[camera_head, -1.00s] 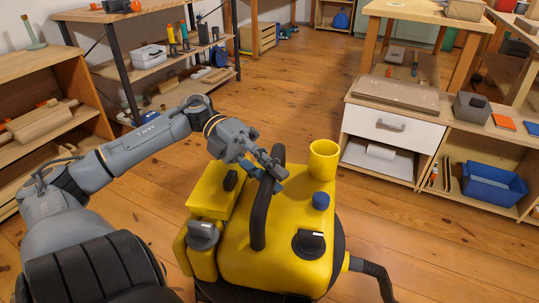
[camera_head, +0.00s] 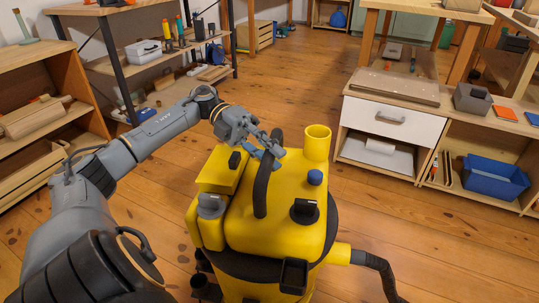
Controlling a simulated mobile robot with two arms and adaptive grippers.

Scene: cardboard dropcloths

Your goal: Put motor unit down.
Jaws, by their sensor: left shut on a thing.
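The motor unit (camera_head: 275,225) is a bulky yellow machine with a black arched handle, black knobs, a blue cap, a yellow open cup on top and a dark hose at its right side. It stands upright in the lower middle of the head view; what lies under it is mostly hidden. My left gripper (camera_head: 268,148) is at the upper part of the black handle and shut on it. The contact of the fingers is partly hidden by the handle. My right gripper does not show.
Wooden floor (camera_head: 400,240) is clear to the right and behind. A white-drawer cabinet (camera_head: 391,119) and a shelf with a blue bin (camera_head: 493,180) stand at right. Wooden shelving (camera_head: 60,130) and a metal-framed rack (camera_head: 165,72) stand at left.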

